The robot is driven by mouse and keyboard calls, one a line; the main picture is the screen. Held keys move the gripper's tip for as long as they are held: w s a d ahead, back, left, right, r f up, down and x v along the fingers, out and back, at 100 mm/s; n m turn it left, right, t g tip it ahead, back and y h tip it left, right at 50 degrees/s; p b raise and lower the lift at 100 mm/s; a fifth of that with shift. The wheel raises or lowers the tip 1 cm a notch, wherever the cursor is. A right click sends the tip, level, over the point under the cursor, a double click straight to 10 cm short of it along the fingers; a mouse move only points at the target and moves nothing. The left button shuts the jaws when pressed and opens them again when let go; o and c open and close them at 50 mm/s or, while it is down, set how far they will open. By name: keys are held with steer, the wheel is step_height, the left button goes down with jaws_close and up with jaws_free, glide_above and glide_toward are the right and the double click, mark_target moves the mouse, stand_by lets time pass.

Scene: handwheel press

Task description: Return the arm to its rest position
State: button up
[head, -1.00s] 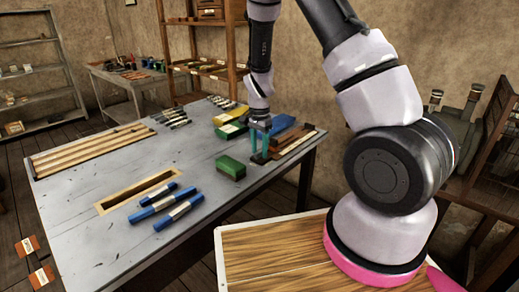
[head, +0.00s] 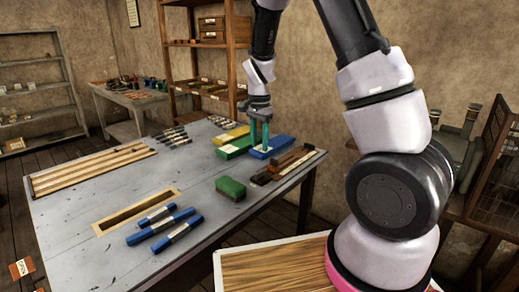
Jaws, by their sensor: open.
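My gripper (head: 259,132) is at the end of my arm, with its two teal fingers pointing down over the far right part of the grey table (head: 85,225). The fingers are apart. They are in front of or just above a blue block (head: 281,143) with a pale label; I cannot tell whether they touch it. A green block (head: 233,150) and a yellow block (head: 232,135) lie just left of the fingers. No object shows held between the fingers.
A green brush-like block (head: 230,188) and dark wooden strips (head: 284,166) lie nearer on the right. Blue bars (head: 165,229) lie beside a framed slot (head: 138,211). Long wooden strips (head: 92,168) lie at left. A wooden shelf (head: 205,60) stands behind the table.

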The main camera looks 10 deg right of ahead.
steer(key=s+d+r+n+t+y, duration=0.15)
steer(key=s+r, duration=0.25)
steer(key=r, duration=0.5)
steer(key=s+d+r+n+t+y, duration=0.1)
steer(key=s+d+r+t, duration=0.2)
steer(key=r, duration=0.6)
steer(key=s+d+r+n+t, duration=0.1)
steer(key=s+r, duration=0.3)
steer(key=s, duration=0.4)
steer(key=s+d+r+n+t, duration=0.1)
steer(key=s+r+n, duration=0.2)
steer(key=s, duration=0.4)
steer(key=shift+s+d+r+t, duration=0.3)
steer(key=shift+s+r+t, duration=0.1)
steer(key=shift+r, duration=0.4)
